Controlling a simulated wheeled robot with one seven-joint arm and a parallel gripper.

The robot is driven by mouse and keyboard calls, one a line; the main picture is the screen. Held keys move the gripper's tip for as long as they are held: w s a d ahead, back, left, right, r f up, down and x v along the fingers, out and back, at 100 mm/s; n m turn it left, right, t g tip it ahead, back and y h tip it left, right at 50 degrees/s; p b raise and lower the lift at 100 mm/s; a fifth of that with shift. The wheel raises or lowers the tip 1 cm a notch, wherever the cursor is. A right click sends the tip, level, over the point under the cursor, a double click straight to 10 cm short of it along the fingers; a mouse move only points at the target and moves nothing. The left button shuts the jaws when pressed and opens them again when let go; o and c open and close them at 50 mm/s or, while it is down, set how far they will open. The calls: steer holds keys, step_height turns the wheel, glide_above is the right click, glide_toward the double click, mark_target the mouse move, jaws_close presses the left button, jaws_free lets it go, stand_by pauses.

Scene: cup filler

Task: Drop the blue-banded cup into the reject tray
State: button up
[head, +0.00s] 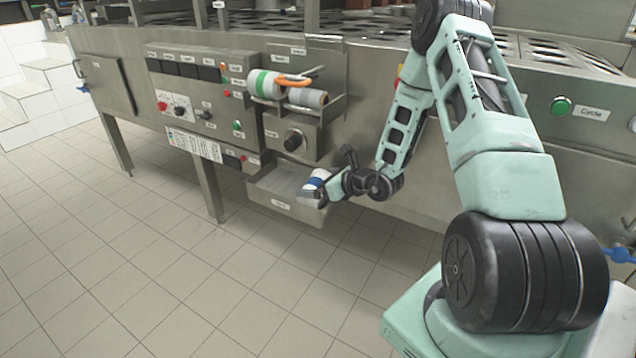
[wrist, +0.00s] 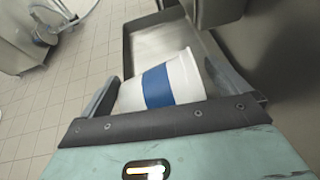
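The white cup with a blue band (wrist: 158,85) lies between my gripper's fingers (wrist: 180,95) in the wrist view, its wide end toward the right. The cup also shows in the head view (head: 315,184), at the right end of the metal reject tray (head: 270,190). My gripper (head: 322,187) is at the tray's right side in the head view. The fingers stand on both sides of the cup; whether they press on it cannot be told. The tray's inside (wrist: 160,45) appears empty beyond the cup. I cannot tell whether the cup touches the tray.
A control panel (head: 205,95) with knobs and buttons is left of the tray. A rack (head: 335,105) with rolls sits above it, over a black knob (head: 293,141). A machine leg (head: 210,190) stands at left. The tiled floor (head: 150,250) in front is clear.

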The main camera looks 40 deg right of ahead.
steer(key=shift+r, duration=0.15)
steer(key=p+v, duration=0.2)
steer(key=v, duration=1)
steer(key=s+a+r+n+g+y, duration=0.2)
steer(key=a+r+n+g+y, duration=0.15)
steer(key=a+n, duration=0.4)
steer(key=s+a+r+n+g+y, duration=0.2)
steer(key=a+r+n+g, duration=0.15)
steer(key=a, duration=0.75)
steer(key=s+a+r+n+g+y, duration=0.2)
steer(key=a+r+n+g+y, duration=0.15)
steer(key=a+n, duration=0.4)
steer(key=s+a+r+n+g+h, duration=0.1)
steer(key=s+a+n+h, duration=0.3)
steer(key=s+n, duration=0.4)
steer(key=s+a+r+n+g+h, duration=0.1)
steer(key=s+a+n+h, duration=0.4)
steer(key=n, duration=0.9)
steer(key=s+r+h, duration=0.1)
steer(key=s+h, duration=0.1)
steer(key=s, duration=0.1)
steer(key=shift+a+r+h, duration=0.3)
steer(key=shift+r, duration=0.05)
steer(key=shift+g, duration=0.25)
